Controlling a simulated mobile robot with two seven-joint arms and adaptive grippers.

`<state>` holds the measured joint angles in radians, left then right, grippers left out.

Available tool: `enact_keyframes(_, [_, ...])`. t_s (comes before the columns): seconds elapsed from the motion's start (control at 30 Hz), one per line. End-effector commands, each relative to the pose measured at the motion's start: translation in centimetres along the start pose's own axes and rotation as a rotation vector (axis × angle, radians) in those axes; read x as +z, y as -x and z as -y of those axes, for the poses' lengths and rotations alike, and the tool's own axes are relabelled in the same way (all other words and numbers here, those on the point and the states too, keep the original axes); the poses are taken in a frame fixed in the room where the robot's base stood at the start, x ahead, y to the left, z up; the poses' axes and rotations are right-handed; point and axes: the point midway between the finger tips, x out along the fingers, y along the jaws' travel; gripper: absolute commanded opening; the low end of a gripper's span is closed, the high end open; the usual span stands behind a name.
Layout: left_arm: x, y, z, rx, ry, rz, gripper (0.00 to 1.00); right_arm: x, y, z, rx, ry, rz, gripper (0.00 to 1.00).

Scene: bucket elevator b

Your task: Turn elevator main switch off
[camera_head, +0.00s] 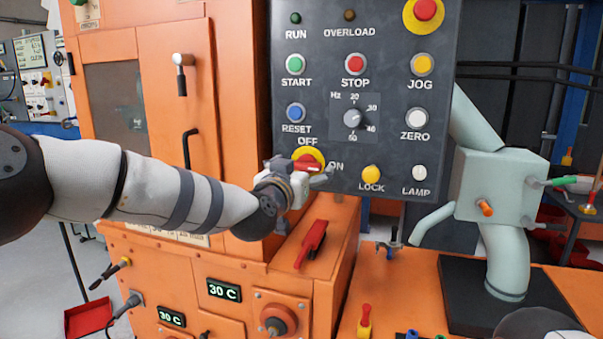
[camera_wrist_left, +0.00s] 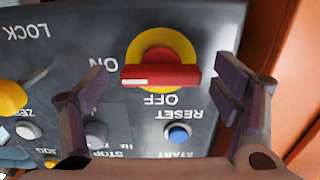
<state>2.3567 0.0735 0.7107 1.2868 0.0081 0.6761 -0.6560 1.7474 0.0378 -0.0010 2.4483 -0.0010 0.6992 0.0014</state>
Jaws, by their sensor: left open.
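The elevator main switch (camera_head: 309,157) is a red handle on a yellow disc at the lower left of the dark control panel (camera_head: 385,100), between the OFF and ON labels. In the left wrist view, which shows the panel upside down, the red handle (camera_wrist_left: 160,76) lies level across the disc, in line with ON and across from OFF. My left gripper (camera_head: 310,172) is in front of the switch and partly hides it. In the left wrist view its open fingers (camera_wrist_left: 152,95) stand on either side of the handle, with gaps and no visible contact. My right gripper is out of view.
The panel's stop button (camera_head: 355,64), reset button (camera_head: 296,112) and yellow lock knob (camera_head: 371,174) are near the switch. An orange cabinet (camera_head: 170,110) stands behind my left arm. A red-handled tool (camera_head: 312,241) lies below. A pale green machine (camera_head: 498,195) stands at the right.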

Motion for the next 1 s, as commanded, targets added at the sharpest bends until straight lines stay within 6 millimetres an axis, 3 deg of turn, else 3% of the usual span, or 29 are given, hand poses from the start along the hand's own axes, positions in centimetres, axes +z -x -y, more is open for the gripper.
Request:
enact_keyframes(0.27, [-0.21, -0.24, 0.00, 0.000, 0.000, -0.001, 0.82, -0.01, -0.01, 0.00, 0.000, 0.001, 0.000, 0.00])
enact_keyframes(0.5, [-0.19, -0.22, 0.01, 0.000, 0.000, -0.001, 0.34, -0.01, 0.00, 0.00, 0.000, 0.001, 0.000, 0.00])
enact_keyframes(0.77, [-0.18, -0.21, 0.01, 0.000, 0.018, -0.001, 0.34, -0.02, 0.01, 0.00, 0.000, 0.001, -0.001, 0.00])
enact_keyframes(1.0, [-0.19, -0.21, 0.00, 0.000, 0.132, -0.001, 0.34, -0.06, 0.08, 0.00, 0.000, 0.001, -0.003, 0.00])
